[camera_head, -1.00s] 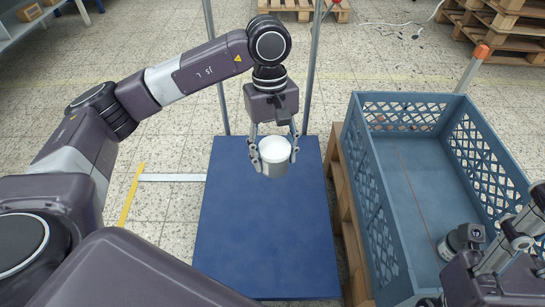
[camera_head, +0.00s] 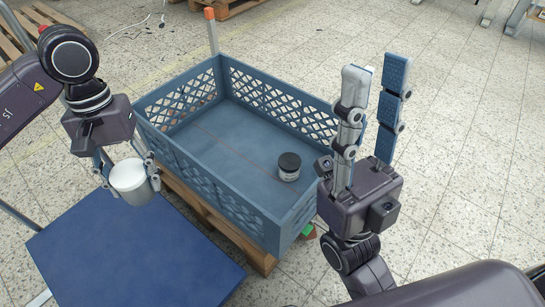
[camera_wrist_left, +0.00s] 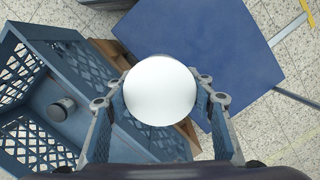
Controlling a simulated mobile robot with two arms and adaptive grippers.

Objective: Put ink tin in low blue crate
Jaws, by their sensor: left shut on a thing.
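My left gripper (camera_head: 133,186) is shut on a grey tin with a white lid, the ink tin (camera_head: 130,182). It holds the tin upright above the far edge of the blue table, just left of the crate. The left wrist view shows the white lid (camera_wrist_left: 159,90) from above, between the two fingers. The low blue crate (camera_head: 225,145) has lattice walls and an open top. A small dark-lidded jar (camera_head: 289,168) stands inside it toward the right; it also shows in the left wrist view (camera_wrist_left: 60,110). My right gripper (camera_head: 376,68) is open and empty, pointing up right of the crate.
The blue table top (camera_head: 130,250) is bare where it shows. The crate rests on a wooden pallet (camera_head: 232,232). An orange-tipped post (camera_head: 211,32) stands behind the crate. Most of the crate floor is free. Tiled floor lies open to the right.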

